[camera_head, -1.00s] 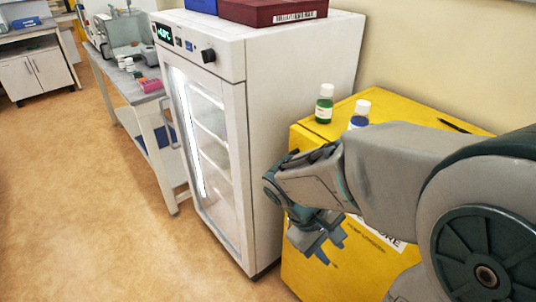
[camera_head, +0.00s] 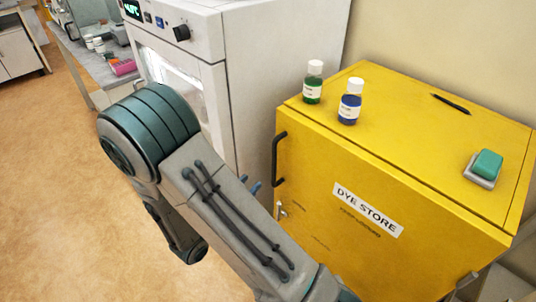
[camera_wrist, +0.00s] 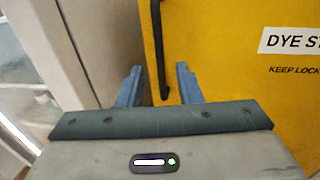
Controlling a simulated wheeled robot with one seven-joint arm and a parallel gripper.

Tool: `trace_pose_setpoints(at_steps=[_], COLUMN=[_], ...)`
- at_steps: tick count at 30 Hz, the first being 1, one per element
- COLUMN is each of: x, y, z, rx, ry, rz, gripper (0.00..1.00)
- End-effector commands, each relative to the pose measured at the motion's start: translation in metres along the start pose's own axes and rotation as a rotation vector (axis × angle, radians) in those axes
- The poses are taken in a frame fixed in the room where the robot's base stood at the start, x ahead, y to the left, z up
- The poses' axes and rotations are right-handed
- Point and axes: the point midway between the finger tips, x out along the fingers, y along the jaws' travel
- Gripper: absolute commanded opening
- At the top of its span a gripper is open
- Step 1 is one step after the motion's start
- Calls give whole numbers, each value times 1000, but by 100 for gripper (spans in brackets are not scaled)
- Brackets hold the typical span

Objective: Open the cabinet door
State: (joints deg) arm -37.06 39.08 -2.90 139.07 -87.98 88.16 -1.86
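The yellow cabinet (camera_head: 320,235) labelled DYE STORE stands right of centre, and its door is shut. A black vertical bar handle (camera_head: 278,158) is on the door's left edge, above a small silver key or latch (camera_head: 283,210). In the wrist view the handle (camera_wrist: 158,50) runs down between the two blue fingers of my gripper (camera_wrist: 159,84). The fingers are apart and the gripper is open. I cannot tell whether the handle is within their reach. In the head view my arm hides most of the gripper; blue fingertips (camera_head: 253,187) show left of the handle.
A green-labelled bottle (camera_head: 313,82), a blue bottle (camera_head: 350,102), a black pen (camera_head: 451,104) and a green-and-grey block (camera_head: 485,167) sit on the cabinet top. A white glass-door refrigerator (camera_head: 240,90) stands close on the left. Open floor (camera_head: 50,200) lies left.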

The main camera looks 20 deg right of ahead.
Motion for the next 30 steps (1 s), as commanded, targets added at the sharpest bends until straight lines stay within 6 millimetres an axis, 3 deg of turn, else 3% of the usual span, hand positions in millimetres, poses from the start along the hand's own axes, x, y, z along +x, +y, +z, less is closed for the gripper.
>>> trace_pose_setpoints(at_steps=[5,21,30], x=[13,117,134], y=[3,4,4], z=[0,1,0], rx=[-3,-1,-2], ry=[-3,-2,-2], rz=[13,11,13], gripper=[32,32,32])
